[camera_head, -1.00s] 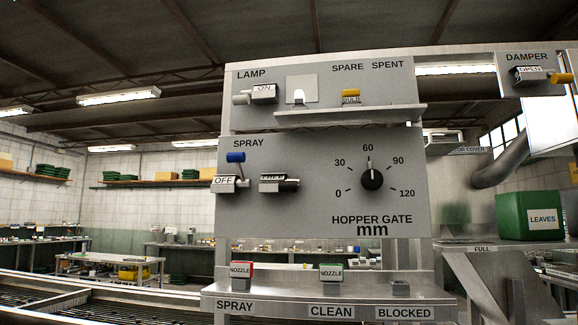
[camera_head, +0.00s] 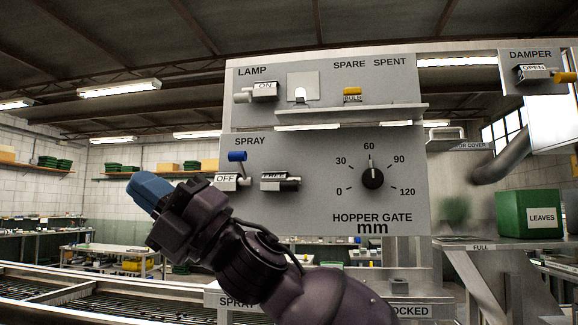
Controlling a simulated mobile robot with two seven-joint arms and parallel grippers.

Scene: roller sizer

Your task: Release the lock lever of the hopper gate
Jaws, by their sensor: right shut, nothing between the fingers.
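The grey control panel (camera_head: 328,205) fills the middle of the view. Its hopper gate dial (camera_head: 373,178) is a black knob whose pointer stands near 60. Left of the dial is a short metal lever (camera_head: 289,184) with a small label too blurred to read surely; I cannot tell for sure that it is the lock lever. My right gripper (camera_head: 148,190), with blue fingertips, is shut and empty. It appears left of the panel's lower edge, below and left of the spray switch, apart from the short lever. My left gripper is out of view.
The lamp switch (camera_head: 263,92) reads ON. A shelf (camera_head: 350,112) juts out above the dial. A green leaves bin (camera_head: 527,214) stands at right. My right arm hides much of the lower ledge.

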